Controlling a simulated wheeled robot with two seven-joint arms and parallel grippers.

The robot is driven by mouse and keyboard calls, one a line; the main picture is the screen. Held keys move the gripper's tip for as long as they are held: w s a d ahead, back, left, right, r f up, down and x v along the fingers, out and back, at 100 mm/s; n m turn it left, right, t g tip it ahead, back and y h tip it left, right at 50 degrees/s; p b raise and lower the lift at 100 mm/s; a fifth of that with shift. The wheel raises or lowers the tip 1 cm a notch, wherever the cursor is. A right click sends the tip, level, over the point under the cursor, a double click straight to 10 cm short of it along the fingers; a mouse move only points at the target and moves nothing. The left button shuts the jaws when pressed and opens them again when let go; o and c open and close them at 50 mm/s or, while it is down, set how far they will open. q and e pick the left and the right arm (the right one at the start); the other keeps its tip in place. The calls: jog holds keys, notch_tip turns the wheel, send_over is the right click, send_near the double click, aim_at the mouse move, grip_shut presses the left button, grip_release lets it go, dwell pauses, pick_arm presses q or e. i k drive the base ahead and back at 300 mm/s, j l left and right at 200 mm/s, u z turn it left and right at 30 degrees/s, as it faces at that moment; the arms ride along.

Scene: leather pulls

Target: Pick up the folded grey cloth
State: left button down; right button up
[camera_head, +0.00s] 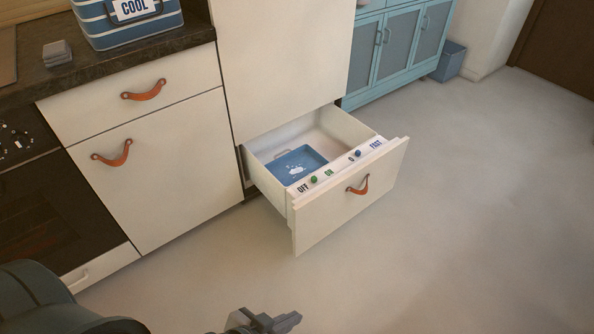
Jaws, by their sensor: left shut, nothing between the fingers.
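The folded grey cloth (57,52) looks like a small grey stack. It lies on the dark countertop (120,60) at the upper left, left of the striped blue container. My left gripper (285,322) is at the bottom edge of the view, low over the floor in front of the cabinets. It is shut with nothing in it, and it is far from the cloth. My right gripper is not in view.
An open drawer (345,212) juts out in mid-view, with a blue tray (295,163) inside and knobs along its front. A blue striped container (127,30) stands by the cloth. A dark oven (50,215) is at left. The floor (450,230) at right is clear.

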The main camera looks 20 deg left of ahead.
aim_at(56, 53)
jog(key=u, duration=1.95)
